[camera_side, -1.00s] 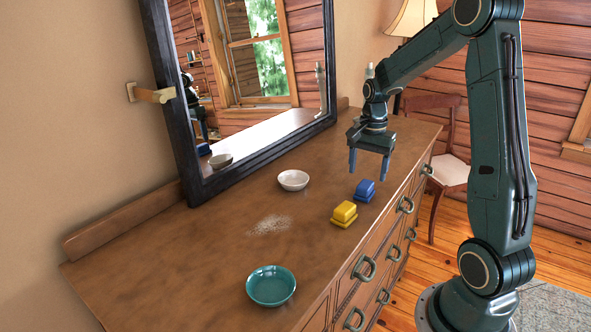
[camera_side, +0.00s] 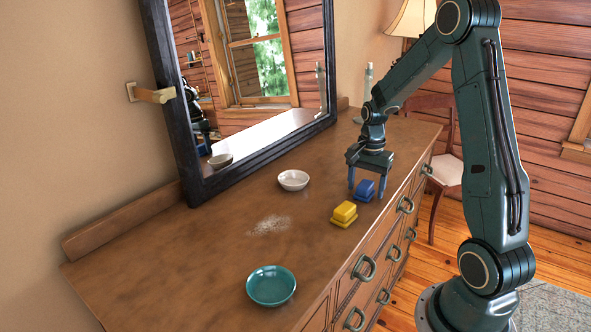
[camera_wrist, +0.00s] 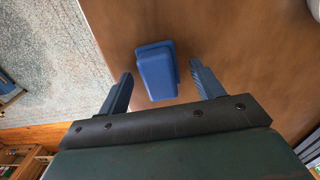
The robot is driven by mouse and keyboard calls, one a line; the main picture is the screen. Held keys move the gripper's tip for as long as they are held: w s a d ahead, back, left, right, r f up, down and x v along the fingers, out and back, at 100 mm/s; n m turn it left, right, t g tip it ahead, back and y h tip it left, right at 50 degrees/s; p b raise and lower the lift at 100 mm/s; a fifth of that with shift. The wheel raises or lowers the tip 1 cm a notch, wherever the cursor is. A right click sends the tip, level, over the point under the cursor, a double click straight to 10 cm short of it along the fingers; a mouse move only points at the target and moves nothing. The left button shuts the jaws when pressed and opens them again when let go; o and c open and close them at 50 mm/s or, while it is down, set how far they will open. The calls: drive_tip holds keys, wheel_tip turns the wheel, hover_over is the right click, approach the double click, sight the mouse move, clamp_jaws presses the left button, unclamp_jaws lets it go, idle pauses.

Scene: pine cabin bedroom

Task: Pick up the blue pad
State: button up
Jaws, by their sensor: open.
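The blue pad (camera_side: 365,189) lies on the wooden dresser top near its front edge, just behind the yellow pad. My gripper (camera_side: 366,193) is low over the dresser with its jaws open, and its fingers stand on either side of the blue pad in the side view. In the wrist view the blue pad (camera_wrist: 156,71) lies beyond and between the two fingertips of my gripper (camera_wrist: 160,76), closer to the left finger's line than centred exactly. I see no clear contact between the fingers and the pad.
A yellow pad (camera_side: 344,212) sits close by on the dresser (camera_side: 190,270). A white bowl (camera_side: 293,180), a patch of pale powder (camera_side: 270,225) and a teal bowl (camera_side: 271,286) are also on top. A framed mirror (camera_side: 260,70) stands along the back.

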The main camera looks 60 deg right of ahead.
sight(366, 183)
idle(0.3)
drive_tip(key=c, duration=1.1)
drive_tip(key=shift+o, duration=0.2)
wheel_tip(366, 183, up, 20)
idle(0.4)
